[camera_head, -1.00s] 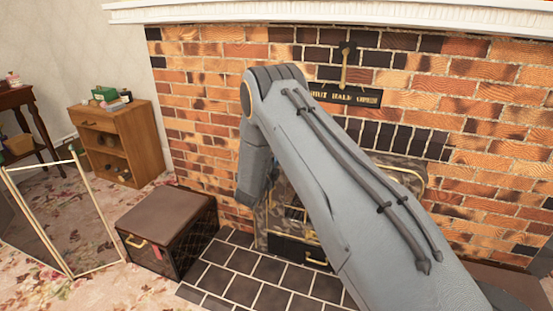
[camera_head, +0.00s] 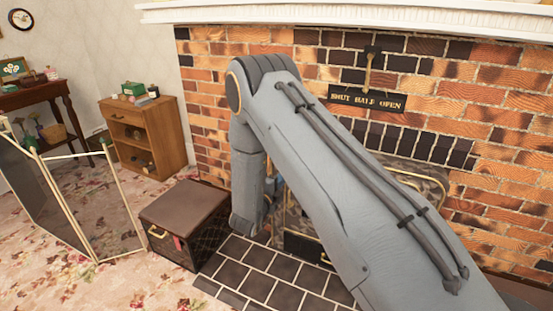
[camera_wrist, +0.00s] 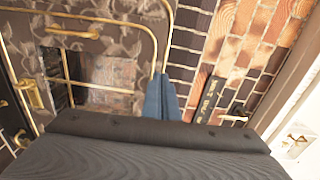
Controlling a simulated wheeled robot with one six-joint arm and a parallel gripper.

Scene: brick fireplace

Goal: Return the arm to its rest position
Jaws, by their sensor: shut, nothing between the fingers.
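My arm reaches up from the lower right in the head view and bends down at the elbow in front of the brick fireplace (camera_head: 500,130). The arm hides most of my gripper there. In the wrist view my gripper (camera_wrist: 160,92) shows as two blue fingers pressed together, with nothing between them. Behind the fingers are the patterned fireplace front with brass trim (camera_wrist: 110,30) and the bricks. I cannot tell the exact gap between fingers and fireplace.
A brown box (camera_head: 185,215) stands left of the dark tiled hearth (camera_head: 265,275). A folding screen (camera_head: 110,210) and a wooden cabinet (camera_head: 145,135) are farther left. A white mantel (camera_head: 350,15) runs above. A "shut half open" plate (camera_head: 365,101) is on the bricks. Carpet at lower left is clear.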

